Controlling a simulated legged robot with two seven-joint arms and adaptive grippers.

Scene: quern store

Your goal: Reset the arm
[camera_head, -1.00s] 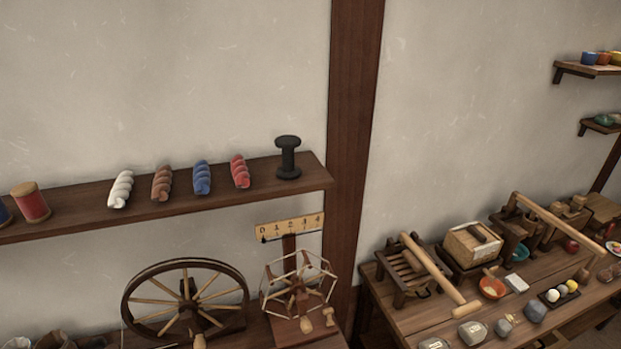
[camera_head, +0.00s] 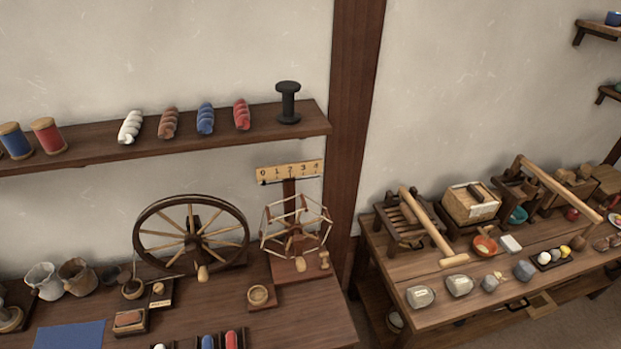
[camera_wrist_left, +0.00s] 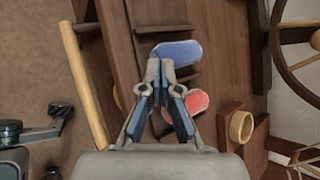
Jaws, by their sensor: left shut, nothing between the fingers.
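My left gripper (camera_wrist_left: 160,72) shows in the left wrist view, pointing away from the camera. Its fingertips are together and nothing is between them. Beyond the fingertips are a blue rounded piece (camera_wrist_left: 178,50) and a red rounded piece (camera_wrist_left: 190,103) near dark wooden boards; I cannot tell the gap to them. Neither arm shows in the head view, and my right gripper is in no view.
A wall shelf (camera_head: 80,151) holds spools and twisted skeins. Below, a spinning wheel (camera_head: 192,235) and a reel (camera_head: 296,228) stand on the left table (camera_head: 290,318). A crowded second table (camera_head: 400,270) stands right. A pale rod (camera_wrist_left: 84,85) lies left of my gripper.

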